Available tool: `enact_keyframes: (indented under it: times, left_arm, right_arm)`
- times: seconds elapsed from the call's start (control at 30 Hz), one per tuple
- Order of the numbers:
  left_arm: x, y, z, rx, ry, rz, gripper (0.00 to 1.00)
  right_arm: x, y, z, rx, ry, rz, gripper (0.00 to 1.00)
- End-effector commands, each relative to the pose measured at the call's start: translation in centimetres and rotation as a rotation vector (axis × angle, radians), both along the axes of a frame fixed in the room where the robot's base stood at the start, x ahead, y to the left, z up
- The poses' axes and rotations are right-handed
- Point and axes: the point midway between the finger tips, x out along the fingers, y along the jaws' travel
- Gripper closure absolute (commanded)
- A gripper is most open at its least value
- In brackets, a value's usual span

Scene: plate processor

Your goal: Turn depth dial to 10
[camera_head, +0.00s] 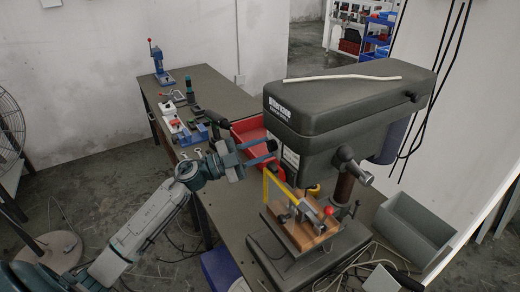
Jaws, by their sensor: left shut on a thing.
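The dark grey drill press (350,110) stands on the workbench, its head overhanging a small work table. My left gripper (271,151) reaches in from the left to the side of the press head. Its blue fingers are shut on a small dark round knob, which I take to be the depth dial (271,145). The fingers partly cover the dial, and its markings and setting are too small to read. My right gripper is not in view.
A yellow guard frame (281,185) and a wooden board (309,228) in a clamp sit below the head. A red bin (247,129) stands behind my gripper. A grey bin (415,228) is at the right. Several tools lie on the bench's far left part.

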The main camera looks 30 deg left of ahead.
Motion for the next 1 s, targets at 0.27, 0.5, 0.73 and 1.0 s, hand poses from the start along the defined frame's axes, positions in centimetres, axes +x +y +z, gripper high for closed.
enact_keyframes:
  times: [0.27,0.5,0.73,1.0]
  left_arm:
    - [0.15,0.22,0.36,0.227,-0.133,0.002,0.94]
    - [0.18,0.28,0.60,0.423,-0.249,0.002,0.94]
    - [0.21,0.32,0.85,0.611,-0.360,0.003,0.94]
    - [0.18,0.27,1.14,0.833,-0.491,0.004,0.94]
  right_arm:
    - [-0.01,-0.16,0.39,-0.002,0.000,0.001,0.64]
    - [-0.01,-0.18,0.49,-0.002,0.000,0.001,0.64]
    - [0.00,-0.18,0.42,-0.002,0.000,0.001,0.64]
    - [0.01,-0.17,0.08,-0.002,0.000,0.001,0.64]
